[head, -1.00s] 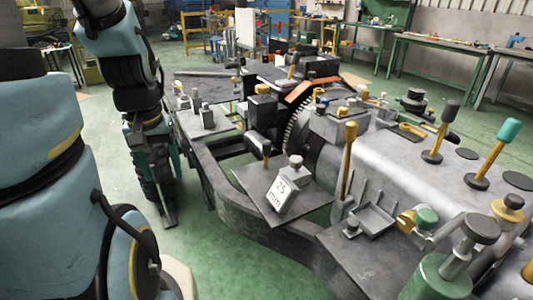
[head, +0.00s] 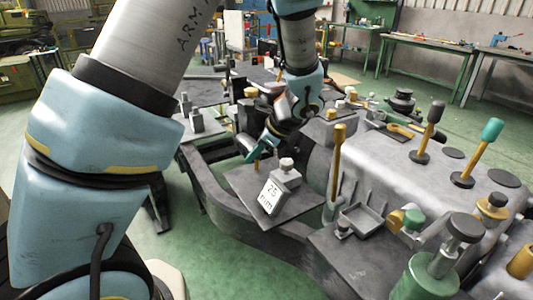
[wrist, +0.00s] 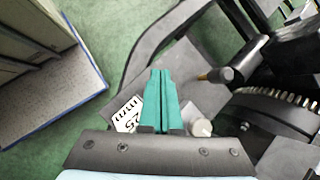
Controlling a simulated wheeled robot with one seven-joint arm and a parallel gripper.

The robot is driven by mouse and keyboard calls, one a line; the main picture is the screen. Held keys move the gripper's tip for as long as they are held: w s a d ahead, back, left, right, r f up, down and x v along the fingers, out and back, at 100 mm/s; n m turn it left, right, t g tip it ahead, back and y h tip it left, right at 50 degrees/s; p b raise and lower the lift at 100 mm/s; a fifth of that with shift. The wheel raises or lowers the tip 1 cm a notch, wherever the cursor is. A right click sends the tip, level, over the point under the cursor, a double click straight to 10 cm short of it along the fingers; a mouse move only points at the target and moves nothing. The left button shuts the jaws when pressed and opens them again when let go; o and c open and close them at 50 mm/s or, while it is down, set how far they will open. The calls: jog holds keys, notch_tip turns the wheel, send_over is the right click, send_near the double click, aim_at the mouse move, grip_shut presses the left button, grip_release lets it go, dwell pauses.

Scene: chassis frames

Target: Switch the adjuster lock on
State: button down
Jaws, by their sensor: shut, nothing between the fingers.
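No part is labelled as the adjuster lock, so I cannot tell for certain which it is. A small lever with an orange stem (head: 257,165) stands on a dark plate (head: 305,205); its grey knob (wrist: 223,75) shows in the wrist view, right of my fingers. Beside it on the plate is a grey block (head: 288,181) with a pale knob (head: 287,163) and a white "25 mm" tag (head: 270,197). My gripper (head: 246,143) is just above the lever in the head view. In the wrist view its teal fingers (wrist: 161,75) are together and empty, above the plate.
A tall orange lever (head: 338,150) rises right of the plate. A black-knobbed lever (head: 430,130) and a teal-knobbed lever (head: 480,150) stand farther right. A toothed wheel (wrist: 270,100) lies right in the wrist view. Green floor (head: 230,265) is clear in front.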

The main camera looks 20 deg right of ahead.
jog(key=s+d+m+t+h, duration=0.1)
jog(key=s+d+m+t, duration=0.1)
jog(key=d+m, duration=0.5)
jog(key=d+t, duration=0.1)
jog(key=d, duration=0.3)
jog(key=shift+d+t, duration=0.15)
jog(key=shift+t, duration=0.15)
jog(key=p, duration=0.2)
send_near(260, 156)
notch_tip(260, 156, down, 4)
jog(key=shift+w+r, duration=0.1)
jog(key=shift+w+a+p, duration=0.25)
jog(key=shift+w, duration=0.4)
jog(key=shift+w+a+p, duration=0.25)
jog(key=shift+w, duration=0.4)
jog(key=shift+w+a+p, duration=0.25)
jog(key=shift+w+a, duration=0.05)
jog(key=shift+w, duration=0.4)
